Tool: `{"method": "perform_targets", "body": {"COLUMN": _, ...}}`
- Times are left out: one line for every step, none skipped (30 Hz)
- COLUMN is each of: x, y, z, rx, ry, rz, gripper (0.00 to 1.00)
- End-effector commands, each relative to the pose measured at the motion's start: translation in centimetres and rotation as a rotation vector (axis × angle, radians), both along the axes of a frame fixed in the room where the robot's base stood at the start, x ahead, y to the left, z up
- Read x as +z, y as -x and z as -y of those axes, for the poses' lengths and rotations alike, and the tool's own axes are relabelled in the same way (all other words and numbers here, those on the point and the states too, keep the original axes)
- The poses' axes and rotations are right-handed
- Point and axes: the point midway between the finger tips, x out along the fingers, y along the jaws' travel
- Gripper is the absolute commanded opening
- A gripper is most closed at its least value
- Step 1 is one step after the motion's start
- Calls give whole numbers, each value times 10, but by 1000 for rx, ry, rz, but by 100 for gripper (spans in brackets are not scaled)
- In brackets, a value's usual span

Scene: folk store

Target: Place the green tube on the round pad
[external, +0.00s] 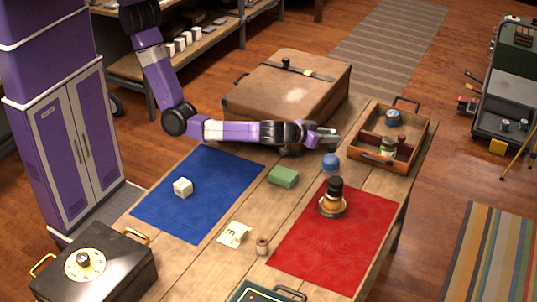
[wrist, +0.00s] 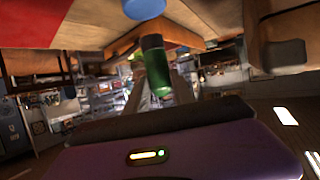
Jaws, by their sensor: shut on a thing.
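The green tube (wrist: 157,72), with a dark cap end, sits between the fingers of my gripper (wrist: 160,92) in the wrist view. My gripper is shut on it. In the external view my gripper (external: 326,136) is above the far part of the table, and only a little of the green tube (external: 331,146) shows below the fingers. A round blue thing (external: 330,162) is just in front of the gripper; its edge also shows at the top of the wrist view (wrist: 145,8). I cannot tell whether it is the round pad or whether it is flat.
A wooden tray (external: 411,163) with jars stands to the right. A brown suitcase (external: 285,85) lies behind my arm. A green block (external: 283,177) and a dark-topped stack (external: 333,193) stand nearby. The red mat (external: 335,250) and blue mat (external: 200,210) have bare areas.

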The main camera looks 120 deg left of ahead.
Motion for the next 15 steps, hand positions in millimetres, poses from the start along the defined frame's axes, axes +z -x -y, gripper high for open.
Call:
{"method": "perform_targets", "body": {"x": -10, "y": 1, "z": 0, "rx": -1, "ry": 0, "rz": -5, "gripper": 7}}
{"method": "perform_targets", "body": {"x": -15, "y": 1, "z": 0, "rx": 0, "ry": 1, "rz": -4, "gripper": 7}}
{"method": "perform_targets", "body": {"x": -21, "y": 1, "z": 0, "rx": -1, "ry": 0, "rz": -5, "gripper": 7}}
{"method": "perform_targets", "body": {"x": -25, "y": 1, "z": 0, "rx": 1, "ry": 1, "rz": -5, "gripper": 7}}
{"method": "perform_targets", "body": {"x": -29, "y": 1, "z": 0, "rx": 1, "ry": 0, "rz": -4, "gripper": 7}}
{"method": "perform_targets", "body": {"x": -32, "y": 0, "z": 0, "rx": 0, "ry": -1, "rz": -3, "gripper": 7}}
{"method": "perform_targets", "body": {"x": -35, "y": 0, "z": 0, "rx": 0, "ry": 0, "rz": -2, "gripper": 7}}
{"method": "perform_targets", "body": {"x": -36, "y": 0, "z": 0, "rx": 0, "ry": 0, "rz": -1, "gripper": 7}}
{"method": "perform_targets", "body": {"x": -37, "y": 0, "z": 0, "rx": 0, "ry": 0, "rz": -1, "gripper": 7}}
{"method": "perform_targets", "body": {"x": -37, "y": 0, "z": 0, "rx": 0, "ry": 1, "rz": -1, "gripper": 7}}
{"method": "perform_targets", "body": {"x": -37, "y": 0, "z": 0, "rx": 0, "ry": 1, "rz": -1, "gripper": 7}}
{"method": "perform_targets", "body": {"x": -37, "y": 0, "z": 0, "rx": 0, "ry": 1, "rz": -1, "gripper": 7}}
{"method": "perform_targets", "body": {"x": -37, "y": 0, "z": 0, "rx": 0, "ry": 1, "rz": -1, "gripper": 7}}
{"method": "perform_targets", "body": {"x": -37, "y": 0, "z": 0, "rx": 0, "ry": 1, "rz": -1, "gripper": 7}}
{"method": "perform_targets", "body": {"x": -37, "y": 0, "z": 0, "rx": 0, "ry": 1, "rz": -1, "gripper": 7}}
